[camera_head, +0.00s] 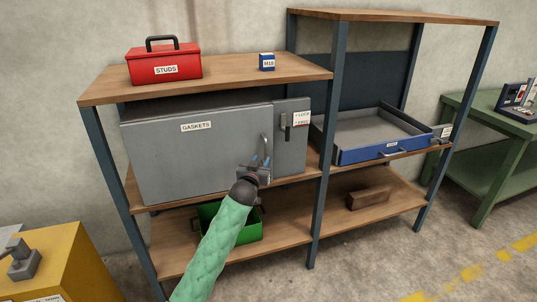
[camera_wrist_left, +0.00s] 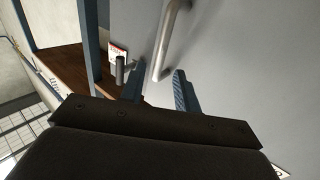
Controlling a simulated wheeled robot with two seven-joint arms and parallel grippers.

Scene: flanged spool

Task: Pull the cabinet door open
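The grey cabinet door (camera_head: 190,150), labelled GASKETS, looks shut on the shelf in the head view. Its upright metal bar handle (camera_head: 265,146) is near the door's right edge. In the left wrist view the handle (camera_wrist_left: 170,38) shows between the two blue fingers. My left gripper (camera_head: 260,161) is at the handle's lower part, with its fingers (camera_wrist_left: 160,73) apart and not closed on the bar. A dark latch lever (camera_head: 284,128) sits on the fixed panel right of the door and also shows in the left wrist view (camera_wrist_left: 120,70). My right gripper is out of view.
A red STUDS toolbox (camera_head: 165,67) and a small blue box (camera_head: 267,62) stand on top. A green bin (camera_head: 247,232) sits below the cabinet. A blue drawer tray (camera_head: 375,152) is at right, with a shelf post (camera_head: 319,190) between it and the cabinet.

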